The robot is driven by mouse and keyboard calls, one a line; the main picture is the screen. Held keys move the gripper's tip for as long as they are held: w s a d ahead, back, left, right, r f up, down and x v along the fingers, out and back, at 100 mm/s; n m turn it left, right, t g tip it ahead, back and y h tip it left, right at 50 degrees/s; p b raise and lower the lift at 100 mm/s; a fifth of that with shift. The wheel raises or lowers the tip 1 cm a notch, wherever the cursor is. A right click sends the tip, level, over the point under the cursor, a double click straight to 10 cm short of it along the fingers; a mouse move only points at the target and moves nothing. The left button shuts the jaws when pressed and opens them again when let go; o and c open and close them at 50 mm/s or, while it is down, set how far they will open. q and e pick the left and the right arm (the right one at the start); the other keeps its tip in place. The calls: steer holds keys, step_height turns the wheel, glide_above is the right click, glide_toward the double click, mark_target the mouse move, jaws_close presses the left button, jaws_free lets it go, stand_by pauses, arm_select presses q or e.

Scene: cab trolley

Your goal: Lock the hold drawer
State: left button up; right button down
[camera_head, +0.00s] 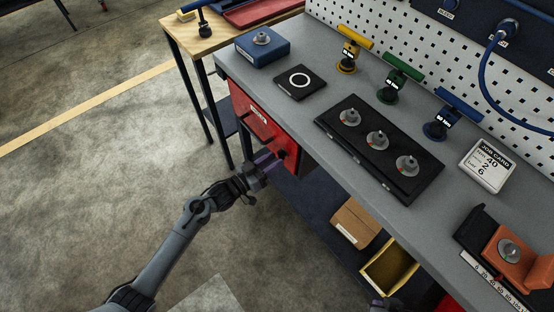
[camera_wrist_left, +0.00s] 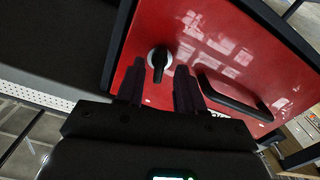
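The hold drawer (camera_head: 278,122) has a red front under the left end of the grey bench and looks closed. Its black bar handle (camera_wrist_left: 232,95) and black lock knob (camera_wrist_left: 158,60) on a pale ring show in the left wrist view. The knob's lever points down in that picture, toward my gripper. My left gripper (camera_head: 272,164) is in front of the drawer's lower right part. Its fingers are apart, with the knob (camera_head: 282,154) just beyond the gap between the tips; contact cannot be told. A small dark part at the bottom edge may be my right gripper (camera_head: 382,304).
The bench top (camera_head: 330,90) holds a blue block (camera_head: 262,47), a black tray (camera_head: 375,165) with three grey knobs, coloured T-handled tools and a job card (camera_head: 487,165). A cardboard box (camera_head: 356,222) and yellow bin (camera_head: 390,268) sit below. Floor at left is clear.

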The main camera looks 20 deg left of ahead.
mark_target(281, 155)
arm_select(q)
steer(key=shift+x, duration=1.15)
jaws_close()
